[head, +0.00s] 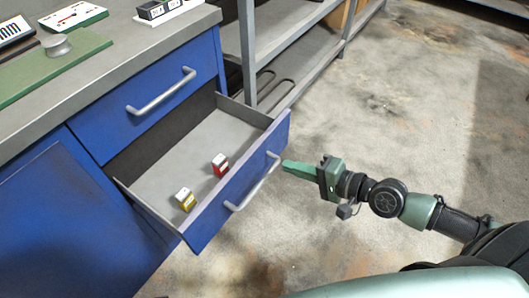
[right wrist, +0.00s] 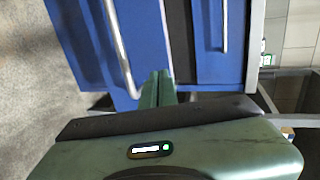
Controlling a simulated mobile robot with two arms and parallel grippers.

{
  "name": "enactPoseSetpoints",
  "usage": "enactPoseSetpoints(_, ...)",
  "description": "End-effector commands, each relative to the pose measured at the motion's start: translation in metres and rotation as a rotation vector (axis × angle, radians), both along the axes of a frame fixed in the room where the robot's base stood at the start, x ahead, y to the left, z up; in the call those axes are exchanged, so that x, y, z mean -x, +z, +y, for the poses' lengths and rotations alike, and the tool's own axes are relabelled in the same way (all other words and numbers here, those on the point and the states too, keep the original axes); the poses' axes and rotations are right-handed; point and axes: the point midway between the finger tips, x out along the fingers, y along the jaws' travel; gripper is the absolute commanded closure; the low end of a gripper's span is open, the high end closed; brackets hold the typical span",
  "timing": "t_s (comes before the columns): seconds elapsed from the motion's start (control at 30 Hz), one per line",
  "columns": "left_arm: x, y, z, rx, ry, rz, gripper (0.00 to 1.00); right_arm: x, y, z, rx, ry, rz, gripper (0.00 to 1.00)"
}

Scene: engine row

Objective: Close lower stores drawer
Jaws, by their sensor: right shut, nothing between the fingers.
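The lower stores drawer (head: 236,192) is a blue drawer with a grey inside, pulled well out of the blue cabinet in the head view. It holds a red and white small box (head: 219,164) and a yellow and white small box (head: 185,199). Its bar handle (head: 253,184) runs along the front face. My right gripper (head: 287,165) is shut and empty, just to the right of the drawer front near the handle's far end. In the right wrist view the shut fingers (right wrist: 158,88) point toward the blue front beside a handle (right wrist: 120,50). Contact cannot be told. My left gripper is not in view.
The upper drawer (head: 150,95) is shut above the open one. The grey worktop (head: 110,60) carries a green mat and several small items. A metal shelf rack (head: 290,50) stands behind the drawer. The concrete floor (head: 420,110) at right is clear.

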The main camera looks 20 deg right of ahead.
Motion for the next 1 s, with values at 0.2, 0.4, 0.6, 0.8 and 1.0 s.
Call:
enactPoseSetpoints(0.2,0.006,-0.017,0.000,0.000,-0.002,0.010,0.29,-0.031,-0.010,0.023,-0.004,-0.003,-0.005,1.00)
enactPoseSetpoints(0.4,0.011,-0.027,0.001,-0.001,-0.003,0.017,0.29,-0.056,-0.013,0.043,-0.002,-0.001,-0.003,1.00)
enactPoseSetpoints(0.6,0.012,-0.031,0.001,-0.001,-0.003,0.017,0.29,-0.068,-0.015,0.052,0.002,0.000,-0.001,1.00)
enactPoseSetpoints(0.8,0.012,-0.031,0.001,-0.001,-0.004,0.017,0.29,-0.069,-0.016,0.053,0.002,-0.001,0.001,1.00)
enactPoseSetpoints(1.0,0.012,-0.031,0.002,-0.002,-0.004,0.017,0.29,-0.069,-0.015,0.053,0.002,-0.001,0.000,1.00)
